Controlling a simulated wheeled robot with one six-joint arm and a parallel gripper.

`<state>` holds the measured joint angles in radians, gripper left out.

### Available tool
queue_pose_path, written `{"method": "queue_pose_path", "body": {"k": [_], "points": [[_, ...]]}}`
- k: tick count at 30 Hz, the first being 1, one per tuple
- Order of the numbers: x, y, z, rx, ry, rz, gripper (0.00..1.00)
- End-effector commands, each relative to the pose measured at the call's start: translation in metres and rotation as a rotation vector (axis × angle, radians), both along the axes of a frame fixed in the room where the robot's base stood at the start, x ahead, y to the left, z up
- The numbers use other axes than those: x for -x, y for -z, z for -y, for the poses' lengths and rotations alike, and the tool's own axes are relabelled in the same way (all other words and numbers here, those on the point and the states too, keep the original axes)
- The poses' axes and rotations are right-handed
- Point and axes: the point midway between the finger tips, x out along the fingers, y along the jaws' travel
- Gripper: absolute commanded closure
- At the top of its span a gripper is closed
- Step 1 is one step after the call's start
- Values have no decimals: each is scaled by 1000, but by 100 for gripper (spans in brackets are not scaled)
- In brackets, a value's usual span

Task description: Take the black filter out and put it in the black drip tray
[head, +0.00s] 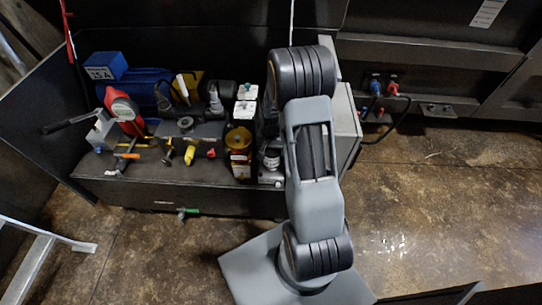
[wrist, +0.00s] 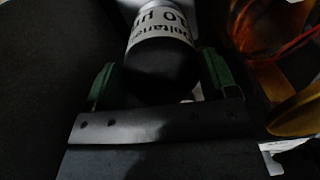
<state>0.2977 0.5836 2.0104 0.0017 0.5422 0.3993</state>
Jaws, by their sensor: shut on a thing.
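The black filter (wrist: 162,68) is a dark cylinder with a white printed label band, seen close up in the wrist view. My gripper (wrist: 160,80) has its green-padded fingers on either side of the filter and is shut on it. In the head view my own arm covers the gripper and the filter. I cannot tell from the wrist view whether the filter is still attached to its mount. I cannot pick out the black drip tray with certainty.
A dark power unit (head: 150,200) carries a blue motor (head: 140,88), a red gauge or pump part (head: 122,108), yellow-handled valves (head: 190,153) and an amber canister (head: 238,142). Cables and sockets (head: 378,88) are on the wall at right. Brown floor (head: 430,200) is open at right.

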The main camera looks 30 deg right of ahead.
Motion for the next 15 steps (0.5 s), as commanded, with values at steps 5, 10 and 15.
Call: {"method": "queue_pose_path", "body": {"k": [5, 10, 15], "points": [[7, 2, 2, -3, -165, -17, 59], [7, 2, 3, -3, -212, -18, 59], [7, 2, 3, -3, -210, -19, 59]]}}
